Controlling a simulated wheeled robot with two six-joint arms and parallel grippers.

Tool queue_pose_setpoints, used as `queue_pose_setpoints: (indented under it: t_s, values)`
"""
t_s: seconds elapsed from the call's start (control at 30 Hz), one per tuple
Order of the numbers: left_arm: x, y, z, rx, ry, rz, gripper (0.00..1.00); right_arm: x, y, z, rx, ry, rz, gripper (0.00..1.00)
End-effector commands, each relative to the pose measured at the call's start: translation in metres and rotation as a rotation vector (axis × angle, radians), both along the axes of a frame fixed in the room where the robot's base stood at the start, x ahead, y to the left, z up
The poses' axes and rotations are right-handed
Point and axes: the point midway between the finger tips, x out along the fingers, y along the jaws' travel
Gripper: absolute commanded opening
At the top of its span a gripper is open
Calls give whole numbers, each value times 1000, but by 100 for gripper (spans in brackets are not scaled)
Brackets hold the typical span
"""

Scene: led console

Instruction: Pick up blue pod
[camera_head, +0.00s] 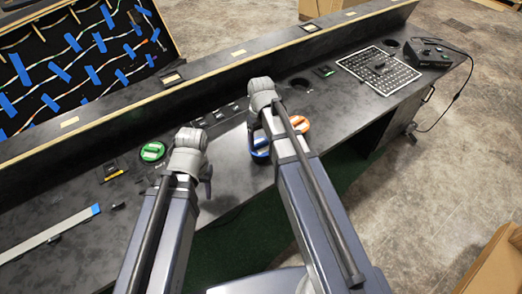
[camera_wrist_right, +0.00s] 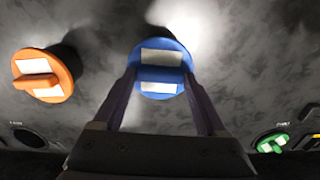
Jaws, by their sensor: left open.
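The blue pod (camera_wrist_right: 160,68) is a round blue disc with a raised bar and white labels. It lies straight ahead of my right gripper (camera_wrist_right: 159,76) in the right wrist view. That gripper is open, with one finger at each side of the pod's lower half; I cannot tell whether they touch it. In the head view the blue pod (camera_head: 260,153) shows only partly beside my right arm, on the dark console. My left gripper (camera_head: 190,148) is above the console near the green pod (camera_head: 152,151); its fingers are mostly hidden by the wrist.
An orange pod (camera_wrist_right: 43,75) sits left of the blue pod in the wrist view, and a green pod (camera_wrist_right: 272,142) sits at its lower right. A perforated plate (camera_head: 379,70) and a black control box (camera_head: 428,53) are on the right of the console. A long ledge (camera_head: 225,62) runs behind.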

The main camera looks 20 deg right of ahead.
Motion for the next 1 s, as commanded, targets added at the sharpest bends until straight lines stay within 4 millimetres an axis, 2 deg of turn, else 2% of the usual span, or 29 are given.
queue_pose_setpoints:
  t_s: [0.03,0.4,0.77,1.0]
  values:
    - [0,0,0,0,0,0,50,0,0,0,0,0,0,66]
    - [0,0,0,0,0,0,50,0,0,0,0,0,0,26]
    - [0,0,4,0,0,0,50,0,0,4,0,0,0,26]
    - [0,0,27,0,0,0,50,0,0,27,0,0,0,26]
